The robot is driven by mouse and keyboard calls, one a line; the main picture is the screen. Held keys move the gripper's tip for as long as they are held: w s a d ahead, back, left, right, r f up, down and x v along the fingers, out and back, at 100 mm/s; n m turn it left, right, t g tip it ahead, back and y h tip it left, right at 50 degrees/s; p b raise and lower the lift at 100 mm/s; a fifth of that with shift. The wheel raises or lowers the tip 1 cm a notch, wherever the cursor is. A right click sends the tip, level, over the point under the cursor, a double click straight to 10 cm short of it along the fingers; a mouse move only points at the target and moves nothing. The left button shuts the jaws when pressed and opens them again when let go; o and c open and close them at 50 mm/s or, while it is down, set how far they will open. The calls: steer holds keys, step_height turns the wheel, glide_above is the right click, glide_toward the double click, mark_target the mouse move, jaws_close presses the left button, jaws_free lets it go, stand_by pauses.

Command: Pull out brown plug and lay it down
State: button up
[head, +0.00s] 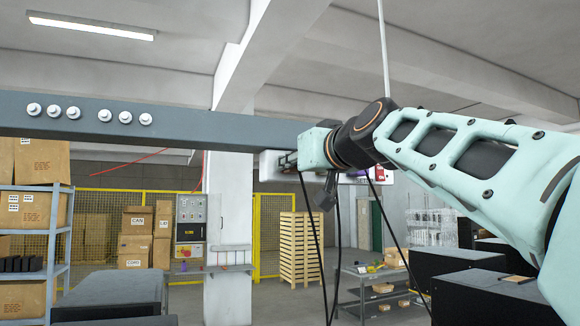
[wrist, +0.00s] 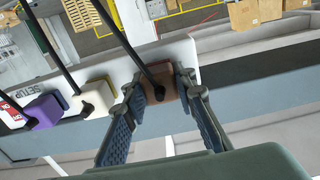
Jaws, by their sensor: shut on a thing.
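The brown plug (wrist: 162,62) is a brown block with a black cable, at the right end of the white socket strip (wrist: 184,50) in the wrist view. My gripper (wrist: 158,88) is shut on it, one finger on each side. The plug appears against the strip; I cannot tell how deep it sits. In the head view my gripper (head: 325,190) is in front of the strip (head: 272,163) under the grey beam, and my wrist hides the brown plug.

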steer(key=shift+f, duration=0.1)
jaws_close()
steer(key=shift+s+d, duration=0.1)
steer(key=shift+s, duration=0.1)
steer(key=shift+b+v, duration=1)
steer(key=shift+v, duration=1.8)
